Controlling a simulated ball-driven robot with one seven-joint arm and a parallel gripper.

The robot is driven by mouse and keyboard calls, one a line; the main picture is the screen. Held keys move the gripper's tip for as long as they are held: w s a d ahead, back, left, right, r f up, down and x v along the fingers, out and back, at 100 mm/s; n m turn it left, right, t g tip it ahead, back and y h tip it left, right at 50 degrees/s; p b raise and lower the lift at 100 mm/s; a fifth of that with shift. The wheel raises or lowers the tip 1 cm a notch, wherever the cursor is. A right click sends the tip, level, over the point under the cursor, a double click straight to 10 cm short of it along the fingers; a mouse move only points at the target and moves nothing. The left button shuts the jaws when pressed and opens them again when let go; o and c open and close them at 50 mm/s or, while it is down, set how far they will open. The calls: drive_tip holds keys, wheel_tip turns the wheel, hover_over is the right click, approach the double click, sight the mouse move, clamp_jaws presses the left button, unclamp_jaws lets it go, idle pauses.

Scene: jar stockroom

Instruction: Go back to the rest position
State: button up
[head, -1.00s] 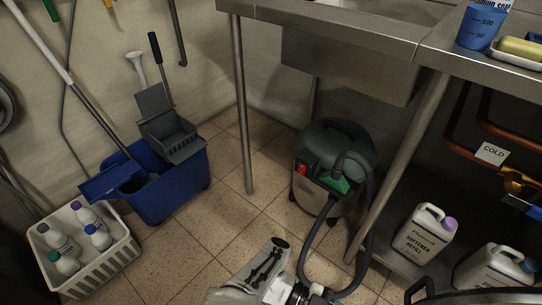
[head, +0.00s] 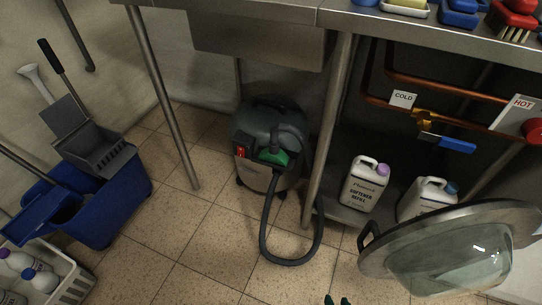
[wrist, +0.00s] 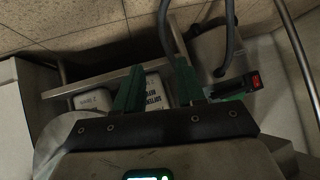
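My gripper (wrist: 157,66) shows in the wrist view with its two green fingers apart and nothing between them. Softener jugs and the vacuum's hose lie beyond the fingers. The rest of my arm is out of that view.
A vacuum (head: 268,150) with a looped hose stands under the steel sink counter (head: 230,12). Two softener jugs (head: 365,184) stand on the low shelf. An open round glass door (head: 455,258) juts in at lower right. A blue mop bucket (head: 100,210) and crate (head: 72,290) stand left.

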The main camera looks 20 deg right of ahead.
drive_tip(key=s+d+r+n+g+y+p, duration=0.1)
drive_tip(key=r+n+g+p, duration=0.2)
drive_tip(key=r+p, duration=1.4)
drive_tip(key=s+d+r+n+g+y+p, duration=0.2)
drive_tip(key=r+g+p, duration=0.3)
drive_tip(key=r+p, duration=1.2)
wheel_tip(320, 180, up, 14)
drive_tip(key=shift+s+r+n, duration=0.1)
drive_tip(key=shift+s+n, duration=0.05)
drive_tip(key=shift+n, duration=0.65)
drive_tip(key=shift+d, duration=0.15)
